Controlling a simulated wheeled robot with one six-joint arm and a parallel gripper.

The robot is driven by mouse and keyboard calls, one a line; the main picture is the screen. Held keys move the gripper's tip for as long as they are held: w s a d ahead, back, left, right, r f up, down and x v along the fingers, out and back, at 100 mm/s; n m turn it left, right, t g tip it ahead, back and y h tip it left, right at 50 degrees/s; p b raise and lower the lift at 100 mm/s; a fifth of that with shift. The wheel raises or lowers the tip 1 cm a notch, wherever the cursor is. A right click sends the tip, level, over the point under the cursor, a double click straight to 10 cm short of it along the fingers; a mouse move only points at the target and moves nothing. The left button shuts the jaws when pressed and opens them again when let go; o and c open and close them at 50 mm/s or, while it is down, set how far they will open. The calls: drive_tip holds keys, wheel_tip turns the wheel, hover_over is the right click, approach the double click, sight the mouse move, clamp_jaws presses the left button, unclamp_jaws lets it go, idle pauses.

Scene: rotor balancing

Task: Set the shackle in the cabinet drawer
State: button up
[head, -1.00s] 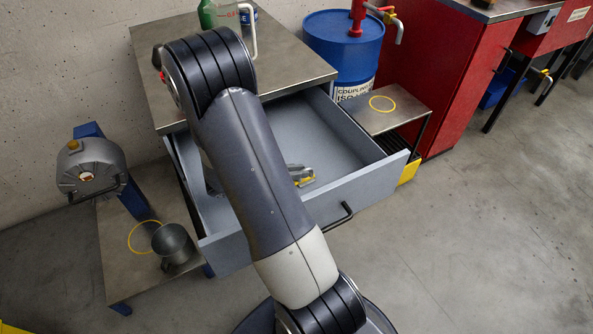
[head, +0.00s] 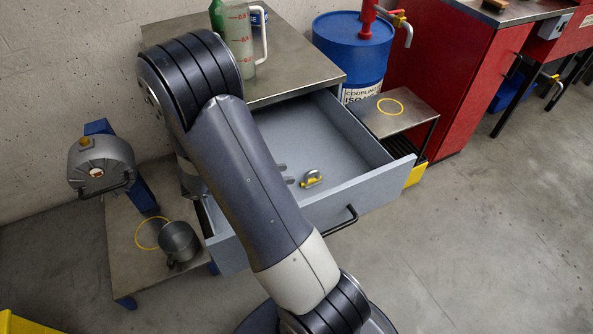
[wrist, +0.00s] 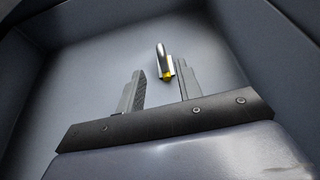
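The shackle (head: 312,179), a small metal piece with a yellow part, lies on the floor of the open cabinet drawer (head: 375,193), towards its front wall. In the wrist view the shackle (wrist: 162,60) shows just beyond the fingertips, with bare drawer floor around it. My gripper (head: 286,174) is inside the drawer, to the left of the shackle in the head view. Its two fingers (wrist: 160,72) are spread apart, with nothing held between them. My arm hides the left part of the drawer.
A jug (head: 238,40) and a green bottle (head: 216,16) stand on the cabinet top (head: 300,70). A blue drum (head: 350,55) and a low stand with a yellow ring (head: 400,122) are to the right. A metal cup (head: 178,242) stands on the left platform. The floor at right is clear.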

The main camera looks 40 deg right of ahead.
drive_tip(key=v, duration=0.5)
idle(1.2)
